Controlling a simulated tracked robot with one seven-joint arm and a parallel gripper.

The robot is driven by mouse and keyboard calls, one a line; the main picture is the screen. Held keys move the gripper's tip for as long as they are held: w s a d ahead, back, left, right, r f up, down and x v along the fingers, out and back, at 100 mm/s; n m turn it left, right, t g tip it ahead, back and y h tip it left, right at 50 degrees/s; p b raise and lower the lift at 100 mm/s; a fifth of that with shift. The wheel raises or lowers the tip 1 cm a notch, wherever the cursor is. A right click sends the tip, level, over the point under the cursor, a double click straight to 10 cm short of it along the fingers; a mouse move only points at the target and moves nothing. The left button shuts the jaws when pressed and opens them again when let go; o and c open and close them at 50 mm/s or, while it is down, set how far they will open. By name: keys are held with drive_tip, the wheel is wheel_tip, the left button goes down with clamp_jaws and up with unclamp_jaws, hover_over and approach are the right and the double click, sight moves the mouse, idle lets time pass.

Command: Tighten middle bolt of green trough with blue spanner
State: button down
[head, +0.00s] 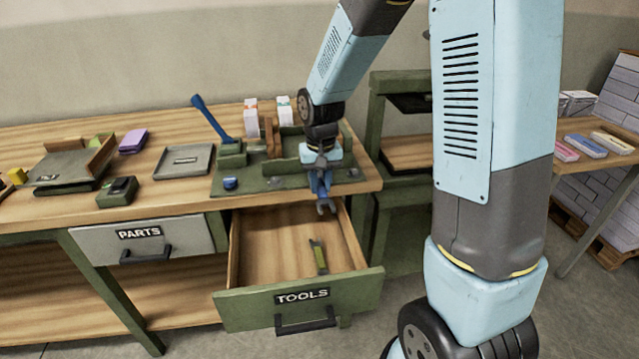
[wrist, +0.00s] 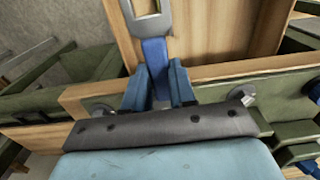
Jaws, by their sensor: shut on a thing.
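My gripper (head: 320,181) is shut on the blue spanner (wrist: 155,58), with a blue finger on each side of its shaft in the wrist view (wrist: 157,88). The spanner's grey head (wrist: 148,14) points away from the gripper. In the head view the spanner (head: 325,206) hangs down past the bench's front edge, above the open drawer. The green trough (head: 287,163) is on the bench behind the gripper, partly hidden by my arm. Grey bolt heads show along its front, one left (head: 275,182) and one right (head: 353,172) of the gripper. I cannot see a middle bolt clearly.
The open TOOLS drawer (head: 300,298) juts out below and holds a green spanner (head: 319,257). A blue lever (head: 211,118) rises at the trough's left. A grey tray (head: 184,161) and a small dark green box (head: 118,191) sit farther left on the bench.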

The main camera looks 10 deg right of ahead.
drive_tip(key=shift+r, duration=2.25)
